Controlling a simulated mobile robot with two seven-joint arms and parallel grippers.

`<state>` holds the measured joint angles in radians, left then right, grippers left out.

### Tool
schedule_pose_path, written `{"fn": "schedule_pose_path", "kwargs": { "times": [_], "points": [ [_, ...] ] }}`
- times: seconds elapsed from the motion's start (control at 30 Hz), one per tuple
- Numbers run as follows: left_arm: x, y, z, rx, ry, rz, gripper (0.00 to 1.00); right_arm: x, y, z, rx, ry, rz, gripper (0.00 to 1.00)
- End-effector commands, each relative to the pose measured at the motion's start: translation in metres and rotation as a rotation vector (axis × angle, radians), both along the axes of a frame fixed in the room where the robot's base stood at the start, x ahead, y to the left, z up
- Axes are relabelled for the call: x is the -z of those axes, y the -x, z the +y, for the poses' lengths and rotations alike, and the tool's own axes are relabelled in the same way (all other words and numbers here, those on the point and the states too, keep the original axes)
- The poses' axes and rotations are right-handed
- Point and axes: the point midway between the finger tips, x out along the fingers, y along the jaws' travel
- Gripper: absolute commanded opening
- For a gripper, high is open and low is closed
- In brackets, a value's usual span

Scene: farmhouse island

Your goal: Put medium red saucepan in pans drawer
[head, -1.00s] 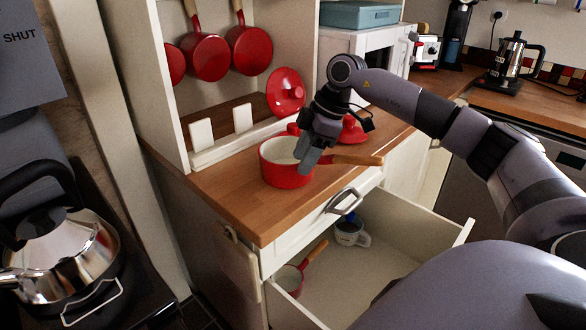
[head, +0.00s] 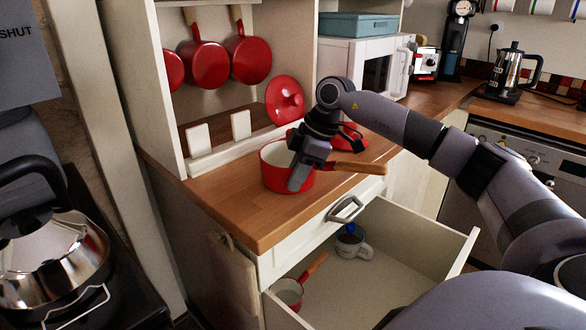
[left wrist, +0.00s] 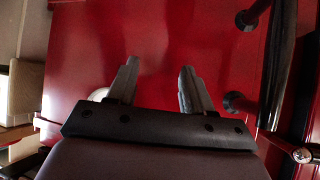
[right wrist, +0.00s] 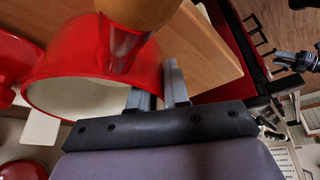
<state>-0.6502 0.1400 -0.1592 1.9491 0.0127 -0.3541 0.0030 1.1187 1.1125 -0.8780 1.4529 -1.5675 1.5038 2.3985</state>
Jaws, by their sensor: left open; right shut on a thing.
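The medium red saucepan (head: 274,178) stands upright on the wooden worktop, its wooden handle (head: 362,167) pointing right. My right gripper (head: 298,178) is shut on the saucepan's wall near the handle. The right wrist view shows its fingers (right wrist: 160,92) by the red saucepan (right wrist: 85,60), close below the handle (right wrist: 138,12). The pans drawer (head: 400,272) is open below the worktop. My left gripper (left wrist: 155,90) is open and empty, facing a red panel; it is outside the head view.
A red lid (head: 285,100) leans behind the saucepan; another red item (head: 350,140) is partly hidden by my gripper. Red pans (head: 209,65) hang above.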

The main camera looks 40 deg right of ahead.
Motion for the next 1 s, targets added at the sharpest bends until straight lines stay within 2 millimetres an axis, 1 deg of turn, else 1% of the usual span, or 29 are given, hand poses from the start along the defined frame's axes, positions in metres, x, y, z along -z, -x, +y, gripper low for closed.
{"fn": "schedule_pose_path", "kwargs": {
  "times": [0.33, 1.0],
  "points": [
    [-0.004, 0.000, 0.000, 0.000, 0.000, -0.001, 0.51, -0.005, 0.000, 0.000, 0.000, 0.000, -0.003, 0.00],
    [-0.037, -0.001, 0.000, 0.000, 0.000, -0.002, 0.51, -0.036, 0.000, 0.000, 0.000, -0.001, -0.003, 0.00]
  ]
}}
